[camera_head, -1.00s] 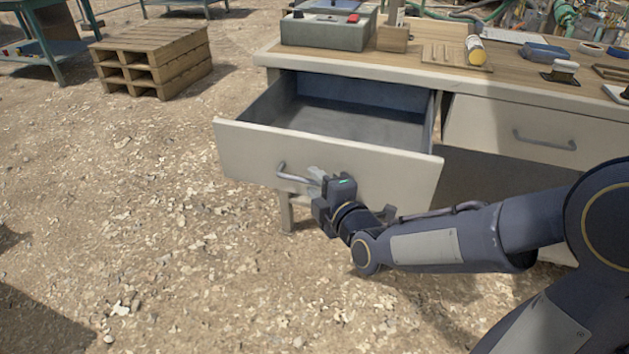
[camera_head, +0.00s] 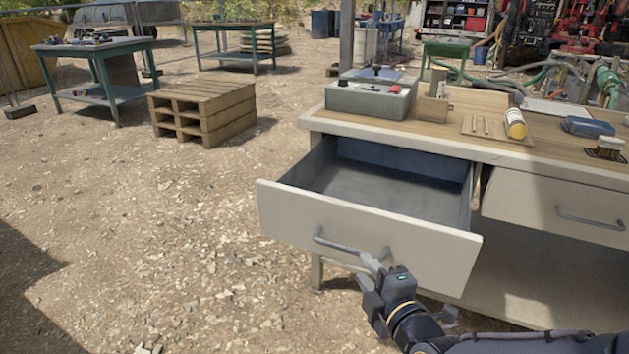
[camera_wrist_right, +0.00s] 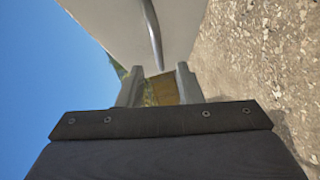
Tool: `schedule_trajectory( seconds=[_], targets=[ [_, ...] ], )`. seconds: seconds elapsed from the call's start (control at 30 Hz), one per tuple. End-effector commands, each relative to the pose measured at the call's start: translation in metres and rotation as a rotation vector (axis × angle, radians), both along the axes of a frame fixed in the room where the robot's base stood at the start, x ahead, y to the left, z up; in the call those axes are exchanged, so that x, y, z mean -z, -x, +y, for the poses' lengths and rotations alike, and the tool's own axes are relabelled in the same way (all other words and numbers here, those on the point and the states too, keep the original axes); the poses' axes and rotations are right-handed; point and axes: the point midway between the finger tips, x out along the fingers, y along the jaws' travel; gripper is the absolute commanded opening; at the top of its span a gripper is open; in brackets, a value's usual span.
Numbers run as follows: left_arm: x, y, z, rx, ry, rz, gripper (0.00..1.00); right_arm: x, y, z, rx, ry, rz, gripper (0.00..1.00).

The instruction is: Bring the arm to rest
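My right gripper (camera_head: 374,264) is in front of the pulled-out drawer, at the right end of its handle (camera_head: 338,243). In the right wrist view my right gripper (camera_wrist_right: 158,86) has its two fingers apart with a gap between them. The handle (camera_wrist_right: 152,32) runs down towards that gap, and nothing is clearly clasped. Whether a finger touches the handle cannot be told. The drawer (camera_head: 365,225) stands open and looks empty inside. My left gripper is in neither view.
The workbench (camera_head: 460,150) carries a grey box (camera_head: 368,100), a yellow-and-white cylinder (camera_head: 515,124) and other small items. A closed drawer (camera_head: 560,200) is on the right. Wooden pallets (camera_head: 205,105) stand at the back left. The gravel in the left foreground is clear.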

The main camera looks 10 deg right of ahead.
Motion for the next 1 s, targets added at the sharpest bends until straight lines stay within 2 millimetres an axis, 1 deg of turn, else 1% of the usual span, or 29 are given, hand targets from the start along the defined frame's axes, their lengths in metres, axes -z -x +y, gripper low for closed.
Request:
schedule_trajectory(
  seconds=[0.07, 0.13, 0.17, 0.27, 0.3, 0.37, 0.4, 0.5, 0.7, 0.87, 0.9, 0.93, 1.0],
  targets=[
    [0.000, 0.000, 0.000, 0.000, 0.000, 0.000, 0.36, 0.001, 0.003, -0.004, 0.011, -0.063, 0.041, 0.32],
    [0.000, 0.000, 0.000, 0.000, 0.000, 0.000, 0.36, 0.004, 0.009, -0.009, 0.030, -0.176, 0.120, 0.32],
    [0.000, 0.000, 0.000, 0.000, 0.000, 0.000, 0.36, 0.006, 0.013, -0.012, 0.043, -0.240, 0.165, 0.32],
    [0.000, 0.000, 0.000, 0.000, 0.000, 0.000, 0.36, 0.013, 0.034, -0.022, 0.115, -0.501, 0.354, 0.32],
    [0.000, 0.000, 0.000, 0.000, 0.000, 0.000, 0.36, 0.016, 0.046, -0.025, 0.156, -0.612, 0.438, 0.32],
    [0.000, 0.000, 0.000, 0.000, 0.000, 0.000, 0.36, 0.021, 0.064, -0.029, 0.227, -0.767, 0.557, 0.32],
    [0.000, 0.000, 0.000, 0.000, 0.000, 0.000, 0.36, 0.024, 0.076, -0.031, 0.278, -0.858, 0.630, 0.32],
    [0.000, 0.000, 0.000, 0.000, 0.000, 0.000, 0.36, 0.030, 0.106, -0.034, 0.408, -1.045, 0.780, 0.32],
    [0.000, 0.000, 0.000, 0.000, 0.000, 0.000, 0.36, 0.036, 0.158, -0.037, 0.665, -1.304, 0.981, 0.32],
    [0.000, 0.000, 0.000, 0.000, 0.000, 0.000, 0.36, 0.039, 0.196, -0.038, 0.881, -1.458, 1.088, 0.32],
    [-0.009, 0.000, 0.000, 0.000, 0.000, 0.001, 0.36, 0.031, 0.202, -0.037, 0.918, -1.481, 1.104, 0.32],
    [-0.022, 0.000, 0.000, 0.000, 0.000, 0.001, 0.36, 0.018, 0.201, -0.037, 0.911, -1.474, 1.106, 0.32],
    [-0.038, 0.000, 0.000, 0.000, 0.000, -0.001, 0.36, 0.003, 0.200, -0.037, 0.908, -1.472, 1.106, 0.32]
  ],
)
